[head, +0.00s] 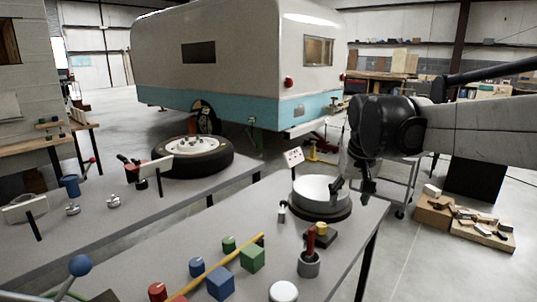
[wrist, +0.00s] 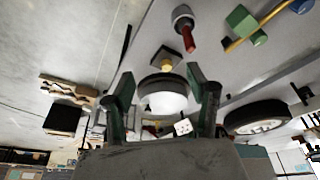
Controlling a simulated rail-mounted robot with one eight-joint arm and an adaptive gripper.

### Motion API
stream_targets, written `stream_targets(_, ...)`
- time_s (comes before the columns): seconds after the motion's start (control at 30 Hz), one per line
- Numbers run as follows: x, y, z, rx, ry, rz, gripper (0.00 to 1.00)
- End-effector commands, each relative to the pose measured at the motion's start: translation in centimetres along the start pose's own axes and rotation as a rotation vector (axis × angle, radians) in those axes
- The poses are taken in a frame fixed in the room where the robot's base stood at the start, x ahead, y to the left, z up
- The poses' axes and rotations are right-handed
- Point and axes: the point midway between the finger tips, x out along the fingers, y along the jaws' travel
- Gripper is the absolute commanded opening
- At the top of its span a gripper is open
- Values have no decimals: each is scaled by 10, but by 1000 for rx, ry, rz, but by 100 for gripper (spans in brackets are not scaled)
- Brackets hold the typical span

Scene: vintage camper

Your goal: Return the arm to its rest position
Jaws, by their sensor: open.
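My gripper (head: 352,188) hangs at the right side of the head view, pointing down near the back right of the near grey table (head: 150,262). Its fingers are apart and nothing is between them. It is above or beside a round white-topped disc on a dark base (head: 320,192); the exact gap is hard to tell. In the wrist view the two dark fingers (wrist: 160,74) frame the same white disc (wrist: 165,103), which lies beyond them. My arm reaches in from the right edge of the head view.
A red-handled piece in a grey cup (head: 309,264), a yellow knob on a dark base (head: 321,230), a green cube (head: 252,258), a blue cube (head: 220,283) and a yellow rod (head: 205,274) are on the near table. A wheel (head: 193,157) lies behind. A trolley (head: 402,184) stands right.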

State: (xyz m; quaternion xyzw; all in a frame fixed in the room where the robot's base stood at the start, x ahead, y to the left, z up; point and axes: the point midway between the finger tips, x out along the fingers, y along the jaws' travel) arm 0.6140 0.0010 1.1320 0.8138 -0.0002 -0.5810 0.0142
Motion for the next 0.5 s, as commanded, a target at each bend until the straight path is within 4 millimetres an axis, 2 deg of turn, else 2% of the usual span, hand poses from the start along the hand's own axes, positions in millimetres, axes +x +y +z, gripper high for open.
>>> stream_targets(0.03, -6, 0, 16, 2, 14, -1, 53)
stream_targets(0.2, -18, 0, 62, 6, 66, -3, 53)
stream_targets(0.5, -22, -2, 146, 14, 157, -7, 53)
